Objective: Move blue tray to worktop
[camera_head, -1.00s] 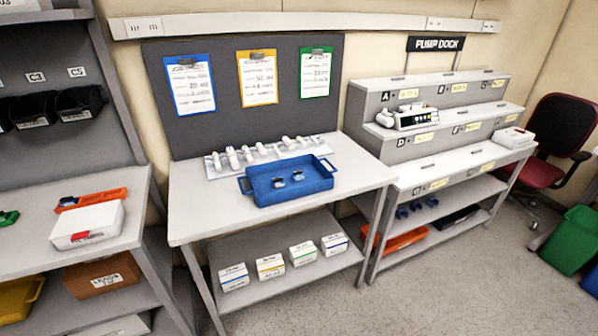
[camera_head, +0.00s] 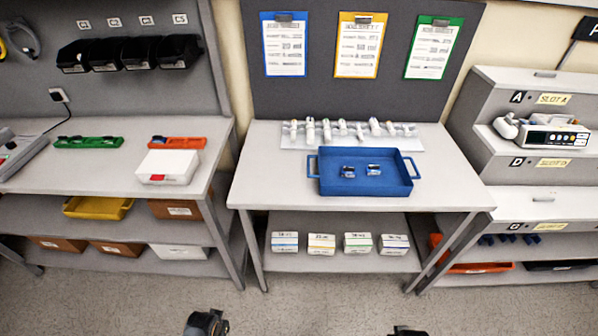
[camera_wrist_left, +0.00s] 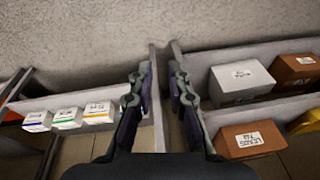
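The blue tray (camera_head: 330,187) sits flat on the grey middle table (camera_head: 262,180), with a handle at each end and two small blue-and-grey items inside. A grey worktop (camera_head: 110,175) stands on the left, holding trays and a white box. My left gripper (camera_head: 207,322) is at the bottom edge of the head view, well short of the tables. In the left wrist view its two fingers (camera_wrist_left: 162,80) stand apart with nothing between them. Part of my right gripper (camera_head: 405,330) shows at the bottom edge; its fingers cannot be made out. Both are away from the tray.
A rack of white pieces (camera_head: 350,135) lies behind the tray. The worktop holds a green tray (camera_head: 88,142), an orange tray (camera_head: 178,142) and a white box (camera_head: 168,166). Small boxes (camera_head: 321,243) line the lower shelf. The pump dock (camera_head: 500,100) is at right. The floor in front is clear.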

